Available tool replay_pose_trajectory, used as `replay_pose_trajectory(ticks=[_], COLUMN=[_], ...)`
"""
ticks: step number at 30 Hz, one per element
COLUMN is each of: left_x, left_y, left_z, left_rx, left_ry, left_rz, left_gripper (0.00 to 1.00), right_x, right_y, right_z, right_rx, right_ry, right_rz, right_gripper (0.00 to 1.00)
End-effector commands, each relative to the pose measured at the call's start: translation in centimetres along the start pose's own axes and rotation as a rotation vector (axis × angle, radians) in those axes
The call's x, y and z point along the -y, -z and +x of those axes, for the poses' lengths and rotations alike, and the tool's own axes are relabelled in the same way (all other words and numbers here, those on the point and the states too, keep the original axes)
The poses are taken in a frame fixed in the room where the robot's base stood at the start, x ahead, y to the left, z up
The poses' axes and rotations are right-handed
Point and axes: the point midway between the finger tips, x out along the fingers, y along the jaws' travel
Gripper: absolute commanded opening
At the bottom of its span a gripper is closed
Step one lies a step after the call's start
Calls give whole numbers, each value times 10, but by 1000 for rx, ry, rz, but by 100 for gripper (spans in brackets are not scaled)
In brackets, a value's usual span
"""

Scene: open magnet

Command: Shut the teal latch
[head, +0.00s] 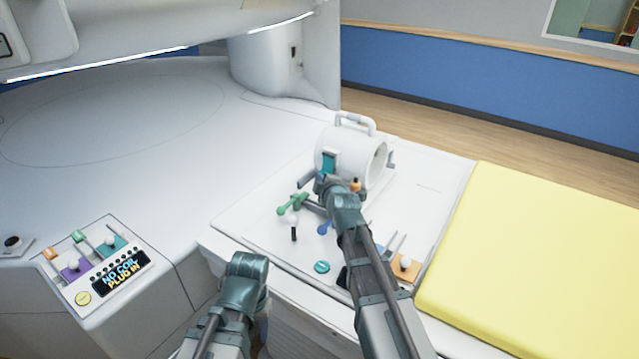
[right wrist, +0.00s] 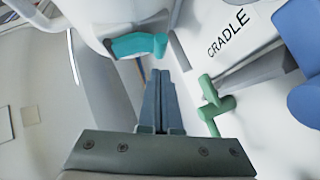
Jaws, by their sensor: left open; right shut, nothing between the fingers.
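The teal latch (head: 328,163) is on the front of the white cylindrical coil (head: 348,148), which has a carrying handle on top. In the right wrist view the latch (right wrist: 138,45) sticks out from the white housing as a bent teal lever. My right gripper (head: 318,184) is just below the latch in the head view; its fingers (right wrist: 160,75) are shut and empty, close to the latch with a small gap visible. My left gripper (head: 240,272) is low, at the front edge of the bench, far from the latch; its fingers are mostly hidden.
A green T-shaped handle (right wrist: 213,105) stands beside my right fingers, near the printed CRADLE label (right wrist: 232,35). Blue and orange parts lie around my right forearm. A yellow pad (head: 540,255) is at right, and a panel with a display (head: 121,275) is at left.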

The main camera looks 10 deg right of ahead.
Motion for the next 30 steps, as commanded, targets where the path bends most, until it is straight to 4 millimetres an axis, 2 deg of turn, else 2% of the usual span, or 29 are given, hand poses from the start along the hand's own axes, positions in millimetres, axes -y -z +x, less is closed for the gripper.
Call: replay_pose_trajectory(ticks=[12,23,30], left_x=[0,-3,-3], left_y=[0,2,2], left_z=[1,33,31], left_rx=[0,0,0], left_ry=[0,0,0], left_rz=[0,0,0], left_gripper=[50,50,50], right_x=[1,15,13], right_y=[-1,-10,-9], right_z=[1,10,9], right_rx=[0,0,0], right_ry=[0,-67,-67], right_rz=[0,-67,-67], right_gripper=[0,0,0])
